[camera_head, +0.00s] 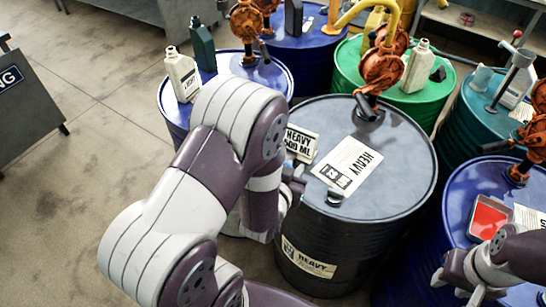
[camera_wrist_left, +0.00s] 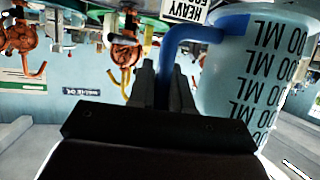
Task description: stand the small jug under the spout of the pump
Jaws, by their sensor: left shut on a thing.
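The small jug (camera_wrist_left: 240,90) is pale and translucent, with black ML marks and a blue handle (camera_wrist_left: 172,45), in the left wrist view. My left gripper (camera_wrist_left: 162,85) is shut on the handle. In the head view my left gripper (camera_head: 294,190) is at the near left rim of the black drum, largely behind my forearm, which hides most of the jug. The orange pump (camera_head: 380,72) stands at the back of that drum.
The black drum (camera_head: 395,165) carries a HEAVY label sheet (camera_head: 347,165) and a HEAVY 500 ML card (camera_head: 301,142). Blue, green and teal drums with pumps and bottles crowd around it. A red-screened device (camera_head: 489,217) lies on the right blue drum.

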